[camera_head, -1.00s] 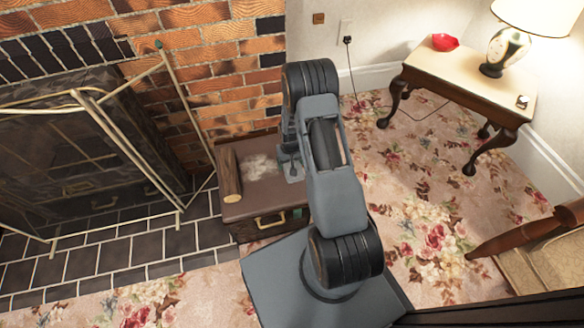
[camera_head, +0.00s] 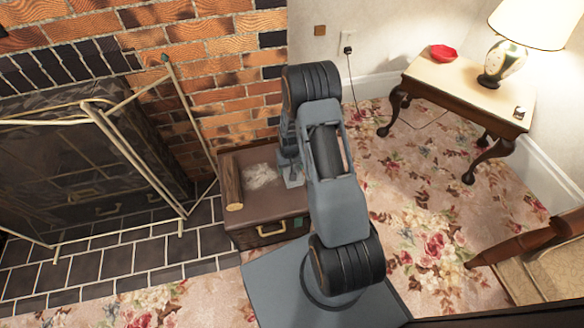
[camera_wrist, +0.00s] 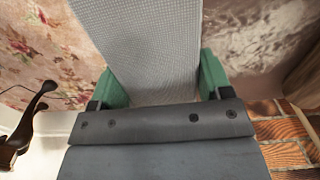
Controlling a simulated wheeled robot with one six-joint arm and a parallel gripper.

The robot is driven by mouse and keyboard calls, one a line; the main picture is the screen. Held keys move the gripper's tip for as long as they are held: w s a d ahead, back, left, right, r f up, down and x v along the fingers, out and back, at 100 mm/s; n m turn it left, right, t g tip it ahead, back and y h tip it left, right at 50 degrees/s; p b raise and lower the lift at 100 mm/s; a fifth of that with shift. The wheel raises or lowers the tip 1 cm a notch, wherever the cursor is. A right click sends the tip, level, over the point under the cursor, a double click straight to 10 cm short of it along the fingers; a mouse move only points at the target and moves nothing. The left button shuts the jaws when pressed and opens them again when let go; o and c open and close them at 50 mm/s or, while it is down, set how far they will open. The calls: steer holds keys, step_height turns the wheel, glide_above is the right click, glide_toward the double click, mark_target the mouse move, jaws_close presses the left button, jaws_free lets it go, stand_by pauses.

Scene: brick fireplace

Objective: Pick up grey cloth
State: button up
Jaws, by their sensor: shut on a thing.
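The grey cloth (camera_wrist: 150,35) shows in the wrist view as a light grey, finely woven strip running up from between the two green fingers. My gripper (camera_wrist: 160,80) is shut on the cloth, with one finger at each side of it. In the head view my arm hides the cloth and most of the gripper, over the right side of a brown chest (camera_head: 245,235). A small green patch shows near the chest's right front corner.
A log (camera_head: 231,180) and a pale patch (camera_head: 262,176) are on the chest's lid. A fireplace screen (camera_head: 130,150) stands left of it. A side table (camera_head: 465,85) with a lamp (camera_head: 503,60) and red dish (camera_head: 444,53) stands right. Floral carpet (camera_head: 420,195) lies between.

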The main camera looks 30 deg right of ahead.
steer(key=s+a+r+p, duration=0.4)
steer(key=a+r, duration=0.4)
steer(key=a, duration=0.4)
steer(key=shift+s+r, duration=0.35)
steer(key=shift+s, duration=0.15)
